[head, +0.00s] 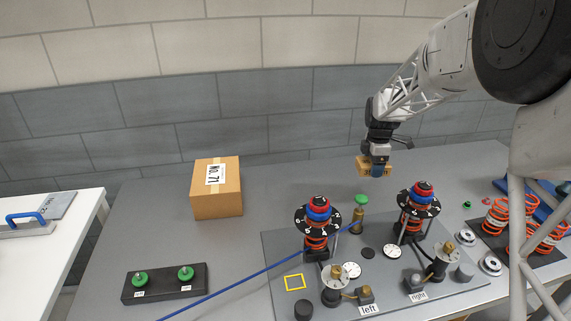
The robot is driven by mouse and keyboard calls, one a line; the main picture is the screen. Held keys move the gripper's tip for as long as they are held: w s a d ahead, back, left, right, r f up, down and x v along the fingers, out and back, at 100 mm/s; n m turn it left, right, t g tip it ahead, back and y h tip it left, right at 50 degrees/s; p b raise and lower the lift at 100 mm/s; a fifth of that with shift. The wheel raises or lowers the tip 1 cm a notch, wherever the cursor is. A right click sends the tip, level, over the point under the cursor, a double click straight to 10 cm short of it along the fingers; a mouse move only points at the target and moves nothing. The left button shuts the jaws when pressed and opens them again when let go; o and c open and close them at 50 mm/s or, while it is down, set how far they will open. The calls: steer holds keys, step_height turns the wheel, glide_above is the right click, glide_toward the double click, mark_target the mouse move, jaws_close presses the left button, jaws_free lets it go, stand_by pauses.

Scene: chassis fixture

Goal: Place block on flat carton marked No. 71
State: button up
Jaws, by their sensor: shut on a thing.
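The tan cardboard carton (218,201) stands on the grey table left of centre. A white label reading "No. 71" lies across its top and front edge. It looks box-shaped, with an even top. My gripper (377,168) is shut on a small tan block (363,165) and holds it in the air, to the right of the carton and above the table. The gripper covers the middle of the block.
A fixture plate (285,262) carries two spring towers (319,211) (418,198), labelled left and right. A green-capped brass post (358,215) stands between them. A black holder (165,284) with two green knobs sits front left. A blue cable crosses the table front. Bare table surrounds the carton.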

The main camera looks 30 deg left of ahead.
steer(key=s+a+r, duration=0.1)
steer(key=s+a, duration=0.8)
steer(key=s, duration=0.3)
steer(key=s+a+r+n, duration=0.1)
steer(key=s+a+r, duration=0.1)
steer(key=s+a, duration=0.7)
steer(key=s+a+r, duration=0.2)
steer(key=s+a, duration=0.7)
steer(key=s, duration=0.8)
steer(key=shift+a+r+n, duration=0.2)
steer(key=shift+n, duration=0.2)
glide_above(216, 174)
steer(key=shift+f, duration=0.75)
steer(key=shift+f, duration=1.8)
